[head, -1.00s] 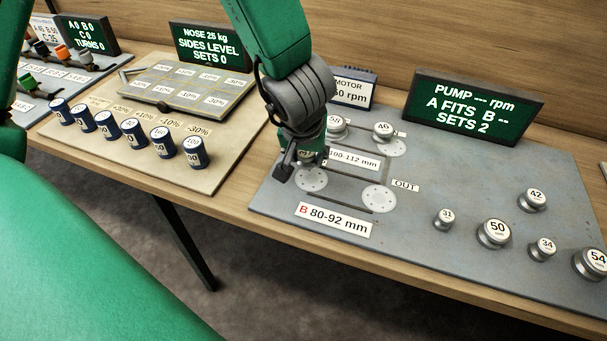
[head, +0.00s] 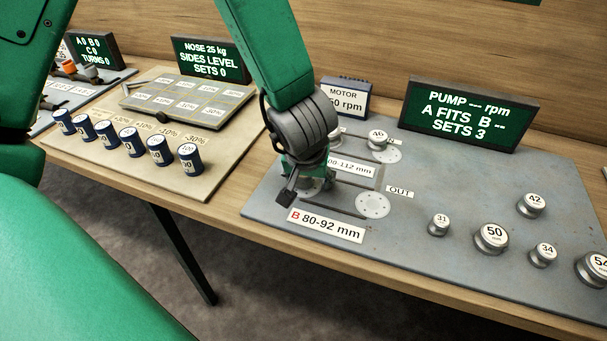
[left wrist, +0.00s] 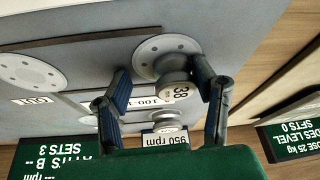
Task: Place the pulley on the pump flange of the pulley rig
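My left gripper (head: 302,182) is low over the front left flange of the grey pulley rig (head: 440,255). In the left wrist view its fingers (left wrist: 160,83) are apart, one on each side of a silver pulley (left wrist: 176,88) whose number looks like 38. That pulley sits on a round flange (left wrist: 147,48); a gap shows at the left finger, and the right finger is very close to it. The head view hides most of this pulley. The front right flange (head: 373,206), near the OUT label, is bare. A 46 pulley (head: 379,140) stands on the back right flange. My right gripper is not in view.
Loose pulleys 31 (head: 438,224), 50 (head: 491,238), 34 (head: 543,254), 42 (head: 531,204) and 54 (head: 594,268) stand on the right. The pump sign (head: 468,112) reads SETS 3. The motor box (head: 346,97) stands behind. Blue weights (head: 127,137) stand left.

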